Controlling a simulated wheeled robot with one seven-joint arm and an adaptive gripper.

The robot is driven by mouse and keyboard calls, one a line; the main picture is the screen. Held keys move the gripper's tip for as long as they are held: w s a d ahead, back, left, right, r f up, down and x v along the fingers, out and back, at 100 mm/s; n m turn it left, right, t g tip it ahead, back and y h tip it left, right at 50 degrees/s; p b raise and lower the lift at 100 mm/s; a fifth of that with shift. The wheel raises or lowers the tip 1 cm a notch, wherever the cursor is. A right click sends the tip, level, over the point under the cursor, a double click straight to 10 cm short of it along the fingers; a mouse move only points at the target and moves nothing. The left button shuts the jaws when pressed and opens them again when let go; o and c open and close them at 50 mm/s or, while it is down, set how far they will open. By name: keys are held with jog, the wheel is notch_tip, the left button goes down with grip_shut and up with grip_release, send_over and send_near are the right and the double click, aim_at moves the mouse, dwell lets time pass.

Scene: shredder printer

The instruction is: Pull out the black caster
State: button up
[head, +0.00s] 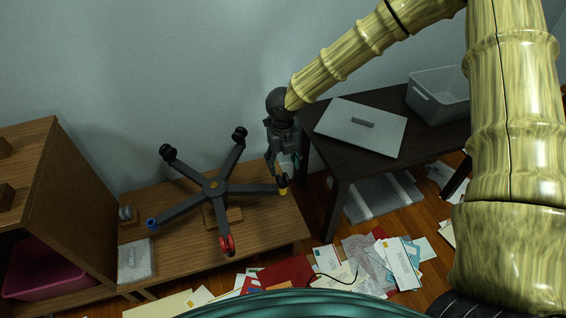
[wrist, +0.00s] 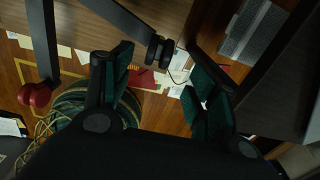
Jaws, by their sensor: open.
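A dark chair base (head: 213,187) with several legs lies with its casters upward. Its right leg reaches under my gripper (head: 284,170). In the wrist view, a black caster (wrist: 158,48) sits at that leg's end, between and just beyond the open fingers of my gripper (wrist: 160,82); I cannot tell whether they touch it. In the head view this end is mostly hidden, with a small yellow patch there. Two other black casters stand at the back left (head: 167,152) and back (head: 239,134). A red caster (head: 228,245) is at the front, a blue one (head: 151,224) at the left.
The base rests over a low wooden table (head: 275,228). A dark desk (head: 338,147) stands close to my gripper's right, with a grey lid (head: 345,131) and grey bin (head: 437,95) on it. A wooden cabinet (head: 80,190) is left. Papers (head: 330,275) litter the floor.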

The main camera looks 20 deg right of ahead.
aim_at(283, 176)
jog(key=shift+w+a, duration=0.1)
notch_tip(283, 176, down, 10)
jog(key=shift+f+b, duration=0.25)
jog(key=shift+b, duration=0.9)
jog(key=shift+c, duration=0.2)
grip_shut()
jog(key=shift+r+p, duration=0.65)
jog(key=shift+p, duration=0.2)
jog(key=c, duration=0.6)
grip_release()
grip_shut()
